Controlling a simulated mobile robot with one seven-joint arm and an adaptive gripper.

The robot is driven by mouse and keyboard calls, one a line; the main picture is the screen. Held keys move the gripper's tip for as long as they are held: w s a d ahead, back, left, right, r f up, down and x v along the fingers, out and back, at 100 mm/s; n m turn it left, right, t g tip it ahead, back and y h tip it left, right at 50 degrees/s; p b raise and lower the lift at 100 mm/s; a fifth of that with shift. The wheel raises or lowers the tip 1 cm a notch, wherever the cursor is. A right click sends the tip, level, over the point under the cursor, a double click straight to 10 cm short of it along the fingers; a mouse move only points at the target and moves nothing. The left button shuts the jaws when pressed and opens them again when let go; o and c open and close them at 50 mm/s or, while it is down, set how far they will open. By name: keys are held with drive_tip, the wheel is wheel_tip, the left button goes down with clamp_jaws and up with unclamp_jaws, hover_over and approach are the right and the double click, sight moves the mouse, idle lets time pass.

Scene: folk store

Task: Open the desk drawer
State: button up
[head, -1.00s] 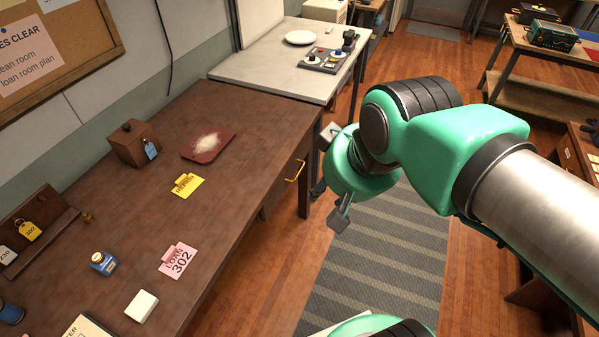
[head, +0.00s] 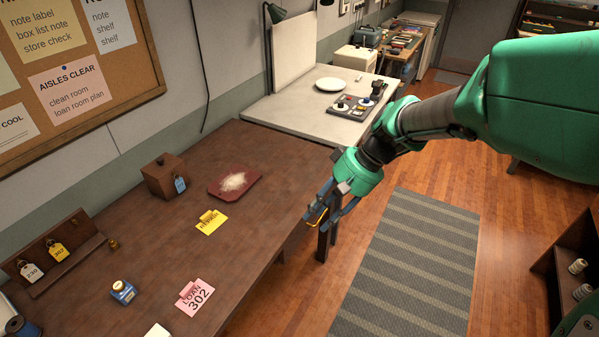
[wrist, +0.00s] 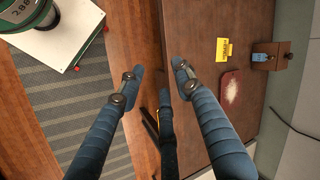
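The brown wooden desk (head: 150,215) fills the left of the head view. The drawer's yellow handle (head: 316,217) shows at the desk's front side, near its far right corner. The drawer front is seen too steeply to judge any gap. My gripper (head: 330,212) is at the handle, with its fingers spread around that spot. In the wrist view its blue fingers (wrist: 157,68) are apart, and a sliver of the yellow handle (wrist: 157,116) shows beside a dark middle finger. That finger partly hides the handle, so I cannot tell whether they touch.
On the desk stand a wooden box (head: 165,177), a red tray with pale powder (head: 216,192), a yellow card (head: 211,222) and a pink loan card (head: 197,297). A pale table (head: 285,112) adjoins the far end. Floor with a striped rug (head: 415,265) lies open to the right.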

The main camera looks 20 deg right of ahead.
drive_tip(key=w+d+f+m+t+y+p, duration=0.1)
drive_tip(key=w+d+f+m+y, duration=0.2)
drive_tip(key=w+f, duration=0.4)
drive_tip(key=w+d+f+t+y+p, duration=0.1)
drive_tip(key=w+d+f+y, duration=0.1)
drive_tip(key=w+d+f, duration=0.45)
drive_tip(key=w+d+f+m+t+p, duration=0.1)
drive_tip(key=d+f+t, duration=0.3)
drive_tip(key=f, duration=0.6)
drive_tip(key=w+d+f+m+t+p, duration=0.1)
drive_tip(key=w+d+f+m+t, duration=0.2)
drive_tip(key=d+f, duration=0.6)
drive_tip(key=shift+w+f+m+t, duration=0.2)
drive_tip(key=shift+f+m+t, duration=0.25)
drive_tip(key=shift+f, duration=0.35)
drive_tip(key=b+x, duration=0.2)
drive_tip(key=x, duration=1.1)
drive_tip(key=shift+w+a, duration=0.2)
drive_tip(key=shift+a, duration=0.2)
drive_tip(key=shift+c, duration=0.3)
clamp_jaws()
